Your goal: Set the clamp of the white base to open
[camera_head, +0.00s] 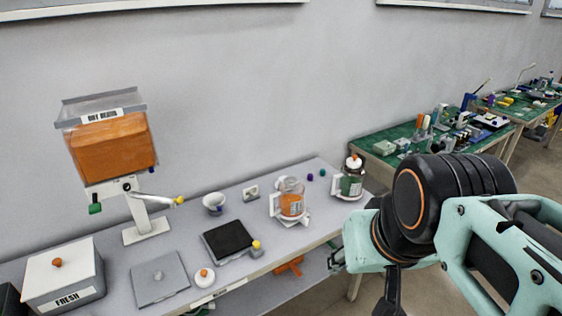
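A clear jar with orange contents (290,201) stands upright near the back of the grey table. A white base (297,220) shows at its foot, partly covered by the jar. A white handle-like part (274,206) is at the jar's left side. I cannot make out the clamp or its setting at this size. My gripper (337,258) seems to show only as a small teal part at the left end of my arm, right of the table's front edge and apart from the jar. My arm hides much of it, and I cannot tell its finger opening.
A second, dark green jar (351,181) stands farther right. A black pad (228,240) has a yellow-knobbed part (256,247) beside it. A hopper with orange contents (112,142) stands left on a white stand (147,232). A FRESH box (64,275) is front left.

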